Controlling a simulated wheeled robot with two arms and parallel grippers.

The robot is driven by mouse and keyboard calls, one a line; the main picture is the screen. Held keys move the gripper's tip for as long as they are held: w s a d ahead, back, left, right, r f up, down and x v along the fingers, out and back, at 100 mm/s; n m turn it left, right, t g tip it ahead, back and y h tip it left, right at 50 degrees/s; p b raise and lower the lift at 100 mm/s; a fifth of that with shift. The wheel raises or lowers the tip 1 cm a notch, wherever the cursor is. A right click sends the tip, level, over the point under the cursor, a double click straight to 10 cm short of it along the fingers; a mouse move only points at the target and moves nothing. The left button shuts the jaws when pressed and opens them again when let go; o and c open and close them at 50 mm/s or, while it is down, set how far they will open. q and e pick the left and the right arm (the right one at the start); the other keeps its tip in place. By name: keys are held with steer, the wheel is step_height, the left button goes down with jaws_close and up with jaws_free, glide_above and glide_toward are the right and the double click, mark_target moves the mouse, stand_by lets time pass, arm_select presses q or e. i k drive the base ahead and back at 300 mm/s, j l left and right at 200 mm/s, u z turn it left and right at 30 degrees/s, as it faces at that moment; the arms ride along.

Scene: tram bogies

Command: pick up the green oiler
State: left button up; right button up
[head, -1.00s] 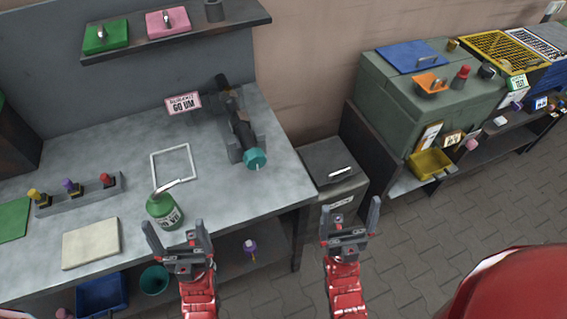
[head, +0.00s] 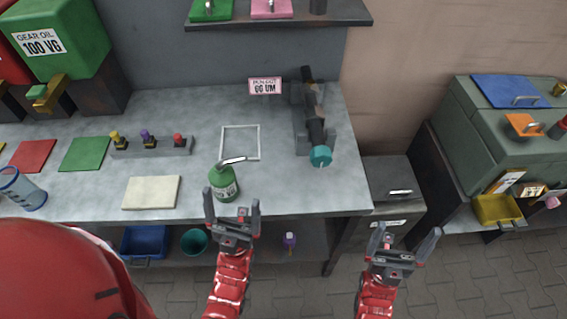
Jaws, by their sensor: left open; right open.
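The green oiler (head: 223,184) stands upright on the grey workbench (head: 290,190), close to its front edge. It has a pale label and a thin spout pointing up and to the right. My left gripper (head: 231,208) is open and empty, in front of the oiler and slightly to its right in the picture. Whether they touch cannot be told, but the jaws do not enclose it. My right gripper (head: 404,244) is open and empty, farther right, in front of the grey cabinet beside the bench.
A white square frame (head: 240,157) lies behind the oiler, and a cream pad (head: 151,192) lies to its left. A dark cylinder with a teal end (head: 321,156) rests in a holder to the right. A blue bin (head: 144,241) and teal cup (head: 194,242) sit below the benchtop.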

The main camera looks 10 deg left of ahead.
mark_target(222, 178)
steer(key=j+u, duration=0.2)
steer(key=u, duration=0.15)
steer(key=j+u, duration=0.2)
steer(key=u, duration=0.15)
steer(key=j+u, duration=0.2)
steer(key=u, duration=0.15)
steer(key=k+j, duration=0.05)
